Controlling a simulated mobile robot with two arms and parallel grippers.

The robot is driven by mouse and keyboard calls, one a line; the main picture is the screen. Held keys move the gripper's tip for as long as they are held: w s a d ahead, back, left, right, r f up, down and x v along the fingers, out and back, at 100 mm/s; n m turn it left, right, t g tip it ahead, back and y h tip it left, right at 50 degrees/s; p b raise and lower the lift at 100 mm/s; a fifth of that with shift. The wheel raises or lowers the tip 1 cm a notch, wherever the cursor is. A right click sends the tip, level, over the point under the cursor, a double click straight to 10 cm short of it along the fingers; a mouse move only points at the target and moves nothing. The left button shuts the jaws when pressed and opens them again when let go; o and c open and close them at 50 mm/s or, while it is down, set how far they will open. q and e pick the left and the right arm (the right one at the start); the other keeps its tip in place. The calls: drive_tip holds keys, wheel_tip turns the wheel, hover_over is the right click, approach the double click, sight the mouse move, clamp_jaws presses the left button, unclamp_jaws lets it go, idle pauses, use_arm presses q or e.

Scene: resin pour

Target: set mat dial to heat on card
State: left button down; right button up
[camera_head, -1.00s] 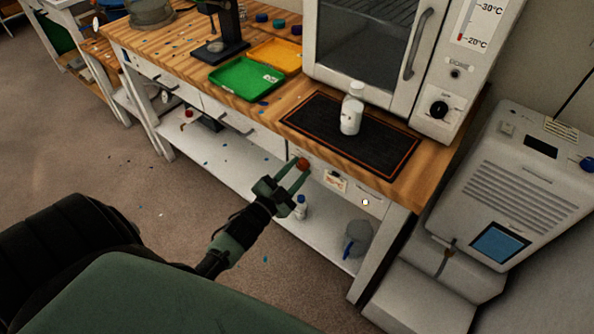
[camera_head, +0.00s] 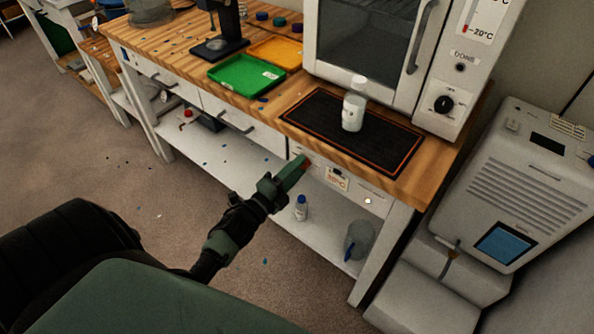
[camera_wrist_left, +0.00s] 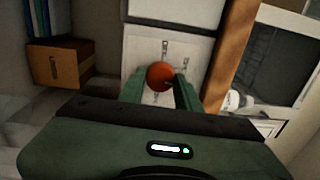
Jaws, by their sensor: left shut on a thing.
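My left gripper (camera_head: 300,165) is at the front face of the bench, just below the black mat (camera_head: 385,152) with its orange border. It is shut on the red-orange dial (camera_wrist_left: 160,76), which shows between the two green fingers in the left wrist view. In the head view the fingers mostly hide the dial. A small card (camera_head: 337,179) with red print is fixed to the bench front, right of the gripper; it seems to read 50°C, but the print is blurred. My right gripper is not in view.
A white bottle (camera_head: 353,108) stands on the mat. An oven (camera_head: 365,45) is behind it. Green (camera_head: 246,77) and yellow (camera_head: 276,53) trays lie to the left. A lower shelf (camera_head: 275,200) holds a small bottle (camera_head: 301,208) and a clear container (camera_head: 359,240).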

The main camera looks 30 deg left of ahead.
use_arm(q)
drive_tip(key=shift+m+b, duration=0.5)
drive_tip(key=shift+m, duration=1.2)
drive_tip(key=c, duration=1)
unclamp_jaws()
drive_tip(key=shift+s, duration=0.1)
drive_tip(key=s, duration=0.7)
drive_tip(key=shift+s+a+f, duration=0.25)
drive_tip(key=shift+s+a, duration=0.05)
drive_tip(key=shift+a, duration=0.15)
